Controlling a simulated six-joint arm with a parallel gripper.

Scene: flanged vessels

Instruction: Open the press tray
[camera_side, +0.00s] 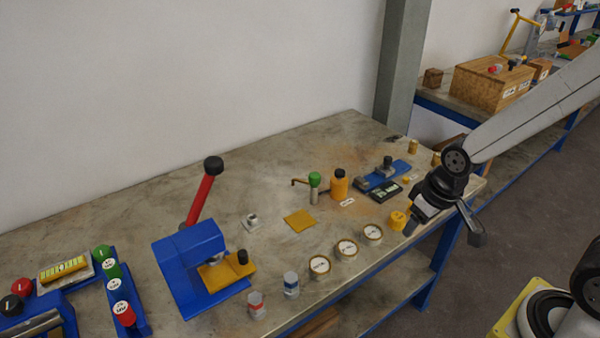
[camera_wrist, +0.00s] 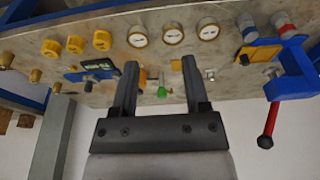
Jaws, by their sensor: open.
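The blue press (camera_side: 193,262) stands on the bench, with its red lever (camera_side: 199,200) and black knob raised. Its yellow tray (camera_side: 226,272), with a black knob (camera_side: 242,258), sticks out at the front right of the press. The wrist view shows the press (camera_wrist: 293,75) at the right, its yellow tray (camera_wrist: 259,53) beside it and the red lever (camera_wrist: 269,122) below. My gripper (camera_side: 440,225) is over the right end of the bench, well apart from the press. In the wrist view my gripper (camera_wrist: 157,62) has its two fingers spread, with nothing held between them.
Three round gauges (camera_side: 346,249) line the bench's front edge. Two small vessels (camera_side: 290,284) stand near the press. A green-topped valve (camera_side: 314,187), a yellow bottle (camera_side: 339,185) and a blue fixture (camera_side: 383,174) stand further right. A yellow plate (camera_side: 299,221) lies mid-bench.

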